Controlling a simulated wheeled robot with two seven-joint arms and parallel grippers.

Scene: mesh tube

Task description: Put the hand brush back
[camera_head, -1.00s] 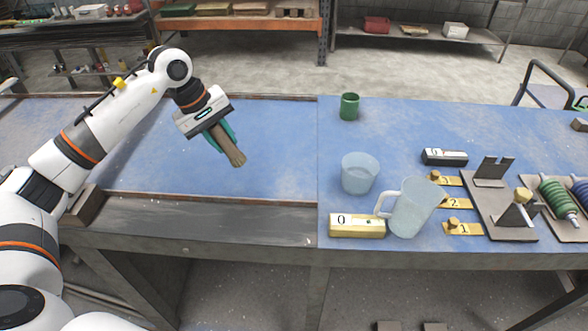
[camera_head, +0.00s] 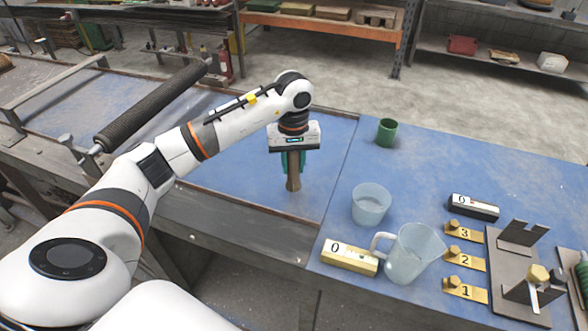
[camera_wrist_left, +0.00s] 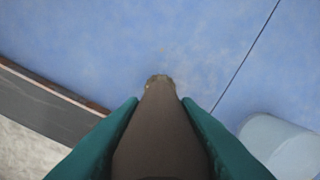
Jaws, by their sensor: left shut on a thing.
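My left gripper (camera_head: 293,172) reaches in from the left and is shut on the hand brush (camera_head: 293,180), with its teal fingers on either side of it. The brush has a brown body that hangs down over the blue table, left of the table seam. In the left wrist view the brush (camera_wrist_left: 158,130) runs between the two teal fingers, its tip toward the middle of the picture. I cannot tell exactly how far the tip is from the table. My right gripper does not show.
A clear cup (camera_head: 370,205), a clear jug (camera_head: 412,255) and a green cup (camera_head: 386,132) stand on the right part of the blue table (camera_head: 425,160). Brass blocks and metal stands sit farther right. A dark mesh roller (camera_head: 150,107) lies at the left.

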